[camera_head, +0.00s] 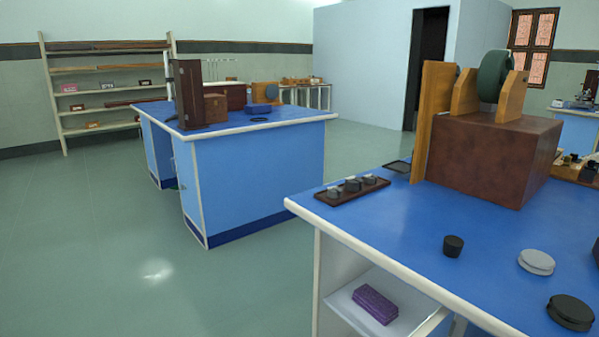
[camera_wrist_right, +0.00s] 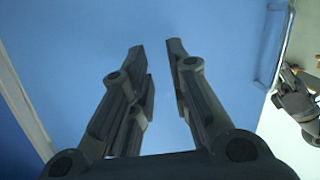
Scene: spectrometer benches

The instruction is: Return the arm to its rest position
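My right gripper (camera_wrist_right: 157,50) shows in the right wrist view. Its two dark fingers are apart with a clear gap between them, and nothing is held. A plain blue surface fills most of the picture behind it. Neither gripper shows in the head view. At the right edge of the right wrist view is a dark grey jointed part (camera_wrist_right: 295,103), cut off by the frame. It looks like my other gripper, but its fingers are too unclear to read.
The near blue bench (camera_head: 400,240) bears a brown box (camera_head: 490,160), a tray of small weights (camera_head: 352,188), a black stopper (camera_head: 453,246), and round discs (camera_head: 536,262). A purple box (camera_head: 375,304) lies on its shelf. Another blue bench (camera_head: 250,180) stands beyond; open floor (camera_head: 90,240) lies left.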

